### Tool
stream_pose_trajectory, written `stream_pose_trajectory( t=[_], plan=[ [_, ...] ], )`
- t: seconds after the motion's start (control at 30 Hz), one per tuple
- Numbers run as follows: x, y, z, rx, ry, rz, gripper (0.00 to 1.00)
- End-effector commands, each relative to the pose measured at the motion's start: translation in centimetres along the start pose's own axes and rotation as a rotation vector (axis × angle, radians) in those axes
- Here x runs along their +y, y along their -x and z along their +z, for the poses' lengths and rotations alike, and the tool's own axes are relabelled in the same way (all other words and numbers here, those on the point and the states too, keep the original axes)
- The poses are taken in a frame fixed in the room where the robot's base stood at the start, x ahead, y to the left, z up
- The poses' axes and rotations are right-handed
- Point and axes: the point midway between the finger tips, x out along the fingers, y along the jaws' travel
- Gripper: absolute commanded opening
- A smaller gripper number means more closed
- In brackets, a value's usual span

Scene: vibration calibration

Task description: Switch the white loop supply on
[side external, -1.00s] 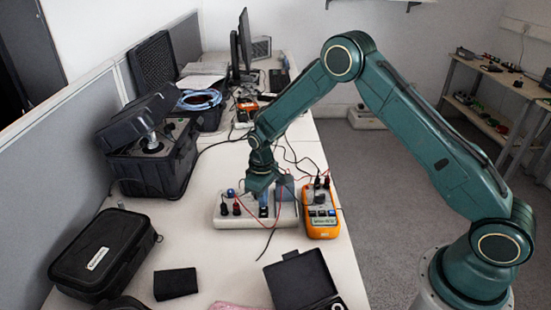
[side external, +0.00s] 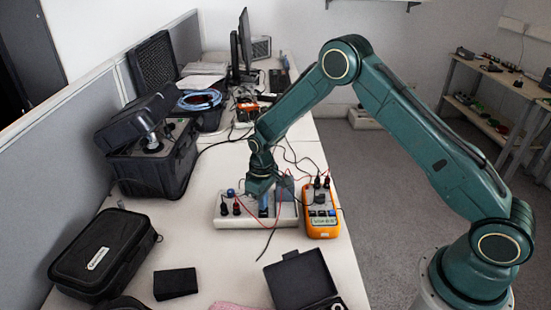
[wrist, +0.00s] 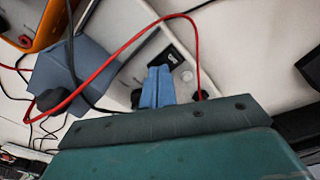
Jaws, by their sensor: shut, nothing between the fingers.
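The white loop supply (side external: 284,217) is a low white box on the bench, with black and red plugs at its left end. In the wrist view its white top (wrist: 140,30) carries a black rocker switch (wrist: 163,58). My gripper (side external: 263,211) points down over the middle of the box. Its blue fingers (wrist: 157,88) are shut with nothing between them. In the wrist view the fingertips are close to the switch. I cannot tell whether they touch it, or which way the switch is set.
An orange multimeter (side external: 321,215) stands right of the supply, with red and black leads looping near my gripper. An open black case (side external: 300,280) lies in front. A black box (side external: 175,283), a closed black case (side external: 104,250) and an open instrument case (side external: 150,160) stand to the left.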

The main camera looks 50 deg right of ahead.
Motion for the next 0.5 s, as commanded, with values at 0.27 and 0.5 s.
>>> stream_pose_trajectory(
  t=[0.27,0.5],
  plan=[
    [0.0,-0.1,0.1,-0.002,0.000,-0.001,0.00],
    [0.0,1.0,0.0,0.000,0.000,0.000,0.00]
  ],
)
